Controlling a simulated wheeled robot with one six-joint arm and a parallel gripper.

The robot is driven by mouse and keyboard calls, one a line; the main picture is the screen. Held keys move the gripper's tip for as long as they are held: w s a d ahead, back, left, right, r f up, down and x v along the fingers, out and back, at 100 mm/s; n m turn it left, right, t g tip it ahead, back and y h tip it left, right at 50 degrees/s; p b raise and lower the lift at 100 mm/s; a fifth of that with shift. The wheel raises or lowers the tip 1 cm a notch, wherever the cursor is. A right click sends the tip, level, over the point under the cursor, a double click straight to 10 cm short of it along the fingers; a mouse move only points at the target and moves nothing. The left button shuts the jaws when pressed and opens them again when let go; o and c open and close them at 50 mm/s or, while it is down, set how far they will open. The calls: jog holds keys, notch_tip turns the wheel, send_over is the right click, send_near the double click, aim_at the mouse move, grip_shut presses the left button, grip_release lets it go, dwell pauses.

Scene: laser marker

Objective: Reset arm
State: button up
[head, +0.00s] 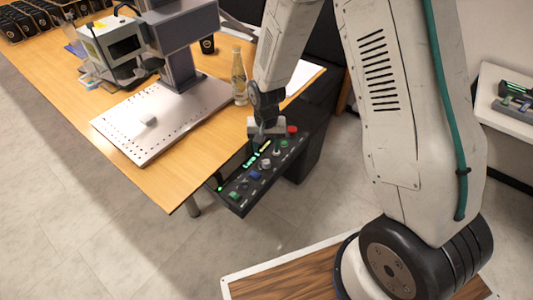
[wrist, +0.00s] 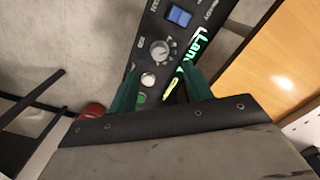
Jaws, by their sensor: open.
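My arm hangs down over the black control panel (head: 232,193) at the table's front right edge. My gripper (head: 262,142) is just above the panel, and the arm partly hides it in the head view. In the wrist view, the two green fingers of my gripper (wrist: 161,88) stand apart with nothing held between them. Between and beyond them the panel (wrist: 143,33) shows a silver button (wrist: 148,79), a grey knob (wrist: 159,49), a blue switch (wrist: 179,16) and lit green lettering. A red button (head: 292,129) sits at the panel's far end.
The wooden table (head: 190,178) carries the laser marker (head: 180,45), its perforated plate (head: 185,122) with a small pale block (head: 148,119), a bottle (head: 239,77) and a black cup (head: 207,45). Open floor (head: 70,210) lies left. A white side table (head: 490,85) stands right.

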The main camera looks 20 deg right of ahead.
jog(key=shift+r, duration=0.55)
jog(key=s+d+r+n, duration=0.1)
jog(key=s+d+r, duration=0.2)
jog(key=s+r, duration=1)
jog(key=s+d+r+n+t, duration=0.1)
jog(key=s+d+r, duration=0.3)
jog(key=s+r, duration=1)
jog(key=shift+s+r+n, duration=0.25)
jog(key=shift+r+n, duration=0.55)
jog(key=shift+r, duration=1.35)
jog(key=shift+c, duration=0.3)
